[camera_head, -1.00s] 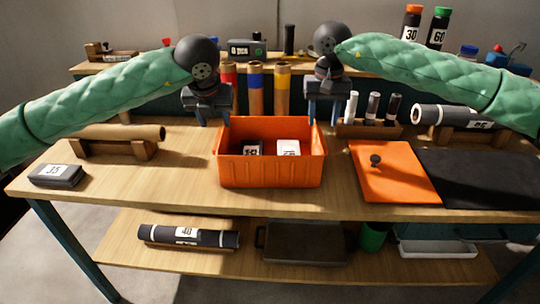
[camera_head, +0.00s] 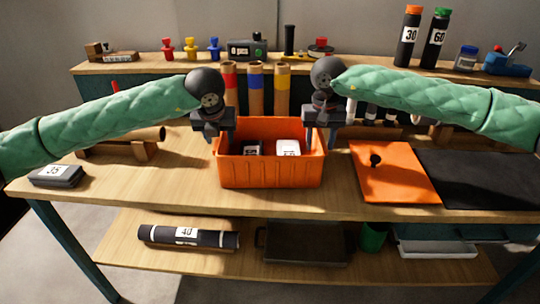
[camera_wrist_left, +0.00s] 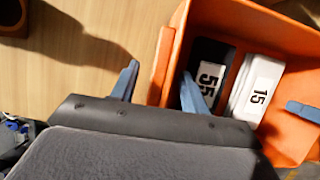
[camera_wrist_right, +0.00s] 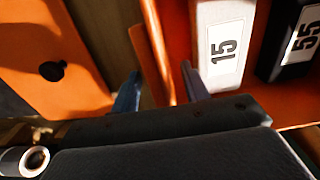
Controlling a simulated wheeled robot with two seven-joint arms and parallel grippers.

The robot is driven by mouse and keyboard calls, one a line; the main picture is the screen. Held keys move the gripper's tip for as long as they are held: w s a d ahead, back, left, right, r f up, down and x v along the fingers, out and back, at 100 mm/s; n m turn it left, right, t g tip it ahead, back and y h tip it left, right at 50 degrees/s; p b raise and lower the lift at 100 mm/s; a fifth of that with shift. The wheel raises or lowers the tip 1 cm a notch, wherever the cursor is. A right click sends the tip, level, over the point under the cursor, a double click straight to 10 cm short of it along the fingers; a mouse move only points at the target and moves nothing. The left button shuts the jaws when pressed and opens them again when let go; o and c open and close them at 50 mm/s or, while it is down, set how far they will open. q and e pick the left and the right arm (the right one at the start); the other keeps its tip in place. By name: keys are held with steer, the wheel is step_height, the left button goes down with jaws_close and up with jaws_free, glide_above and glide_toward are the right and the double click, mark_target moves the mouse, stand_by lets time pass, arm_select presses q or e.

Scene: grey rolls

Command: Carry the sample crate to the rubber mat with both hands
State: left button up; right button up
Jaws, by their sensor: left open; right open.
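The orange sample crate (camera_head: 270,172) stands on the table's middle. It holds a dark box labelled 55 (camera_wrist_left: 207,75) and a white box labelled 15 (camera_wrist_left: 258,85). My left gripper (camera_head: 215,138) is open at the crate's left wall; in the left wrist view its fingers (camera_wrist_left: 160,90) lie on either side of that wall. My right gripper (camera_head: 320,138) is open at the right wall; in the right wrist view its fingers (camera_wrist_right: 160,88) straddle that wall. The black rubber mat (camera_head: 485,180) lies flat at the table's right, bare.
An orange lid-like panel (camera_head: 400,180) with a dark knob lies between crate and mat. A dark box labelled 35 (camera_head: 57,176) sits at the left. A roll on a wooden cradle (camera_head: 135,150) and several upright rolls (camera_head: 256,90) stand behind. The table front is clear.

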arm_select(q)
jaws_close()
arm_select(e)
jaws_close()
arm_select(q)
steer(key=shift+r, duration=0.15)
arm_select(e)
steer(key=shift+r, duration=0.25)
